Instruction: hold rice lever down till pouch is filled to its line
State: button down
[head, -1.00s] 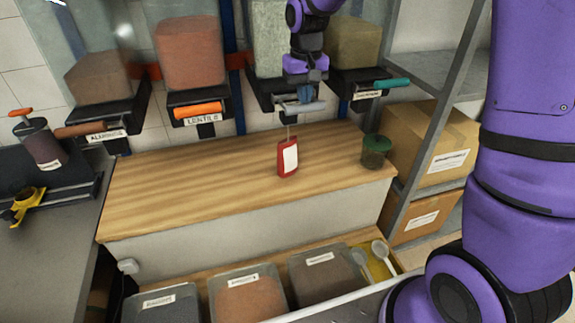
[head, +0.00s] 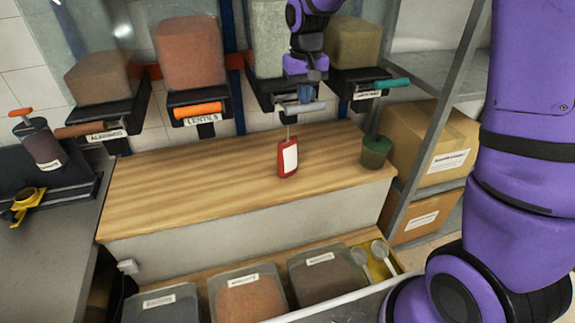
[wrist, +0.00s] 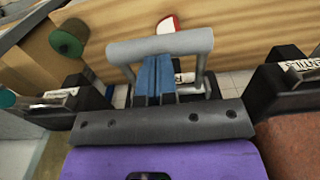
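The red pouch (head: 288,158) with a white front panel stands upright on the wooden counter, below the third dispenser. A thin pale line runs from the dispenser down to the pouch top. The fill line and the level inside cannot be made out. The third dispenser's grey lever (wrist: 160,46) spans the wrist view. My gripper (wrist: 155,75) has its blue fingers together at the lever bar, not around it. In the head view my gripper (head: 305,92) is at the same lever (head: 300,107). The dispenser's label is mostly hidden behind the fingers.
The lentils dispenser with its orange lever (head: 198,109) is to the left. A teal-lever dispenser (head: 388,83) is to the right. A green-topped jar (head: 375,152) stands at the counter's right end. Labelled bins (head: 247,295) sit in front, below the counter. Cardboard boxes (head: 433,142) fill the right shelf.

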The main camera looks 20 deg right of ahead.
notch_tip(320, 180, up, 8)
dwell(0.8)
dwell(1.1)
jog(key=s+d+r+t, duration=0.15)
jog(key=s+r, duration=0.25)
jog(key=s, duration=0.4)
jog(key=s+d+r+t, duration=0.1)
jog(key=s+d+r, duration=0.25)
jog(key=s, duration=0.35)
jog(key=s+d+f+t, duration=0.1)
jog(key=s+d+t, duration=0.1)
jog(key=s, duration=1.3)
jog(key=shift+f+t, duration=0.25)
jog(key=shift+t, duration=0.2)
